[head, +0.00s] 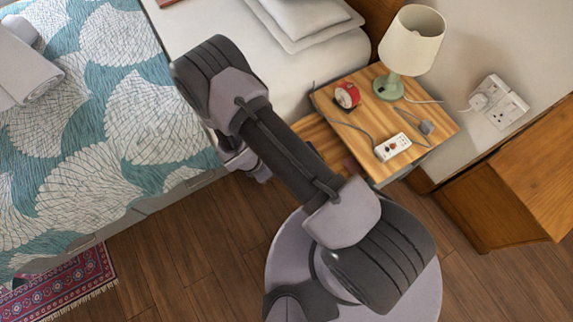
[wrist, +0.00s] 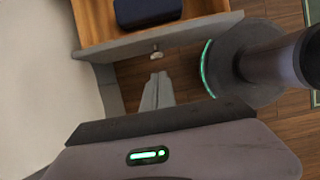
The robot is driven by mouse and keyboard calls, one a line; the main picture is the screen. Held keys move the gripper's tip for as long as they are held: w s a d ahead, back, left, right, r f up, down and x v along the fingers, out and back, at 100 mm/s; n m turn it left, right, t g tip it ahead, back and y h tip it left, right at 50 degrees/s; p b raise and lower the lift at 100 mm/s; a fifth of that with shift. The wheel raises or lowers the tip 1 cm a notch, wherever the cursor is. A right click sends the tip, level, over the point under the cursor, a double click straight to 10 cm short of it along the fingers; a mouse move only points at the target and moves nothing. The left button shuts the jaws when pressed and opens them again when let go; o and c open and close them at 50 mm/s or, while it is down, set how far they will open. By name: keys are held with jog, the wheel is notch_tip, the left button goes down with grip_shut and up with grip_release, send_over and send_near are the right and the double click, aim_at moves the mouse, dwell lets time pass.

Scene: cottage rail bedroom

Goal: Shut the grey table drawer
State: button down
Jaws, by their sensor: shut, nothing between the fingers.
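The grey table drawer (wrist: 160,38) stands open in the wrist view, with a grey front, a small round knob (wrist: 157,54) and a wooden inside holding a dark blue box (wrist: 147,12). My gripper (wrist: 158,76) is shut and empty, its tips just outside the drawer front, close to the knob. A small gap seems to show between them. In the head view, part of the drawer's wooden inside (head: 312,132) shows left of the bedside table (head: 436,118); my arm hides its front. My gripper is mostly hidden there, beside the bed.
On the table stand a lamp (head: 410,42), a red round clock (head: 346,95) and a white power strip (head: 392,147) with cables. The bed (head: 110,110) lies close on the left. A wooden cabinet (head: 510,185) stands right.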

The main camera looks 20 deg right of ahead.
jog(key=d+f+b, duration=0.1)
jog(key=d+f, duration=0.1)
jog(key=w+d+f+b, duration=0.1)
jog(key=f, duration=0.1)
jog(key=d+f, duration=0.1)
jog(key=d, duration=0.1)
jog(key=shift+w+d+f+b, duration=0.25)
jog(key=shift+d+f+b, duration=0.05)
jog(key=shift+f+b, duration=0.1)
jog(key=shift+w+d, duration=0.1)
jog(key=shift+d, duration=0.2)
jog(key=w+d+b, duration=0.2)
jog(key=d, duration=0.7)
jog(key=w+d+b, duration=0.2)
jog(key=w+d, duration=0.1)
jog(key=d, duration=0.6)
jog(key=shift+d, duration=0.4)
